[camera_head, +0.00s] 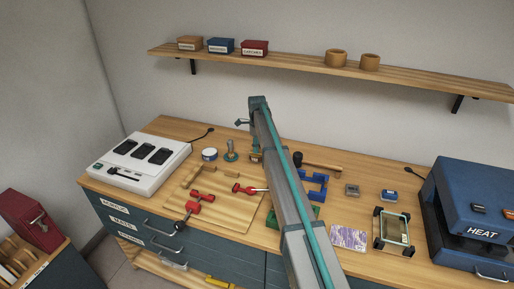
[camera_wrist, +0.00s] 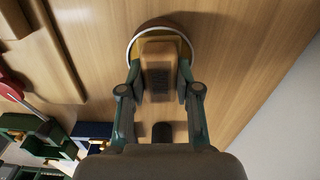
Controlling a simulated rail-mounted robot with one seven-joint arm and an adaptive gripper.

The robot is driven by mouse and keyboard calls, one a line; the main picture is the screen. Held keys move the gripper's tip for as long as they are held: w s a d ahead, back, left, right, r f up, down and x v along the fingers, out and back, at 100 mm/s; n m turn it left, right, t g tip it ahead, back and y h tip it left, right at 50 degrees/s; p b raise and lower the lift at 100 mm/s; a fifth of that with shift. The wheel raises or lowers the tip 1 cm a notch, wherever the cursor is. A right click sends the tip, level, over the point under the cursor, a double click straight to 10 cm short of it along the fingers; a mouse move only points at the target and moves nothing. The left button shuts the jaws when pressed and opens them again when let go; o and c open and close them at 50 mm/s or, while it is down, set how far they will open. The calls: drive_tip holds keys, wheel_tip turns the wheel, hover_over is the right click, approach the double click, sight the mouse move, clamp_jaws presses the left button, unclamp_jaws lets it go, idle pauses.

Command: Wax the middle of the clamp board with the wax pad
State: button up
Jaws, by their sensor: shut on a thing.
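The clamp board (camera_head: 213,207) is a pale wooden board flat on the bench, with red clamps (camera_head: 248,189) on and beside it. Its edge shows at the left of the wrist view (camera_wrist: 62,50). My gripper (camera_wrist: 160,84) is shut on a tan block, seemingly the wax pad (camera_wrist: 158,52), with dark marks on its face. A round brown thing with a pale rim (camera_wrist: 165,25) is behind the block; I cannot tell whether they touch. In the head view my arm hides most of the gripper, which is behind the board's right side.
A white tin (camera_head: 209,154) and a green-based stand (camera_head: 231,152) are behind the board. A blue frame (camera_head: 316,185) and a dark-headed wooden tool (camera_head: 318,166) lie right of my arm. A white device (camera_head: 139,161) is left, a blue heat press (camera_head: 480,215) right. A shelf (camera_head: 300,67) runs above.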

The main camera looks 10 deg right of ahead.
drive_tip(key=shift+r+p, duration=1.1)
drive_tip(key=shift+r, duration=2.1)
